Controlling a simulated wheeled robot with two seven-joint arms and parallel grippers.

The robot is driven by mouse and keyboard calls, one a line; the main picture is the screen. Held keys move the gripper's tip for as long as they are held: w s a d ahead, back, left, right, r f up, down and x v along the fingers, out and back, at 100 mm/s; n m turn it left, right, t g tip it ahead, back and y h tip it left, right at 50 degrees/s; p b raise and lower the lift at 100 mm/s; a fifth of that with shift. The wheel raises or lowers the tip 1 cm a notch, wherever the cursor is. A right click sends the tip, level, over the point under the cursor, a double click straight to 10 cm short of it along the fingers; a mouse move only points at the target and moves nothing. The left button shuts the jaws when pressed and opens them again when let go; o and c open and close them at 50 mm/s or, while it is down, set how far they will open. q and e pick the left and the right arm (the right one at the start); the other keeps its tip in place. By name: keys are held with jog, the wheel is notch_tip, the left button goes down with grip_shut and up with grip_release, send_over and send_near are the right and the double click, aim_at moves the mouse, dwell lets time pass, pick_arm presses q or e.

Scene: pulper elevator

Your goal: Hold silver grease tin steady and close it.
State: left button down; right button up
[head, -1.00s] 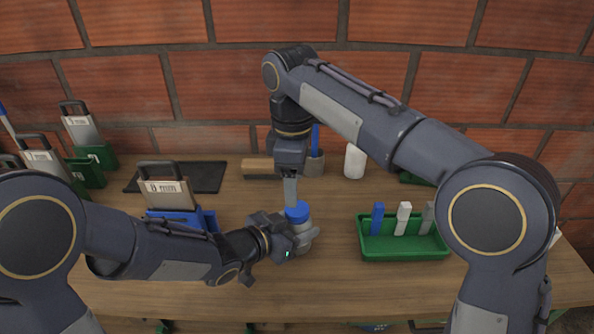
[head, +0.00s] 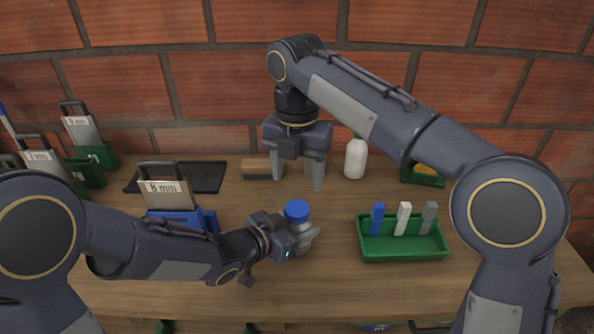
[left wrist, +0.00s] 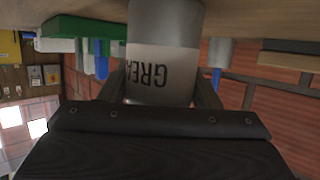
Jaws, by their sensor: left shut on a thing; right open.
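The silver grease tin (head: 301,238) stands upright on the wooden bench, with the blue lid (head: 297,210) on its top. I cannot tell how tightly the lid sits. My left gripper (head: 300,243) is shut around the tin's body from the left. In the left wrist view the tin (left wrist: 163,60) shows upside down between the fingers, with part of a dark "GREASE"-like label; its lid is hidden there. My right gripper (head: 296,184) is open and empty, pointing down, above and behind the lid and apart from it.
A green tray (head: 405,252) with blue, white and grey pieces stands right of the tin. A white bottle (head: 355,160) and a wooden block (head: 256,168) are behind. A blue holder marked 8 mm (head: 205,218) stands left, near my left arm. The front of the bench is clear.

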aim_at(297, 208)
jog(key=shift+f, duration=0.1)
jog(key=shift+f, duration=3.95)
jog(key=shift+c, duration=0.3)
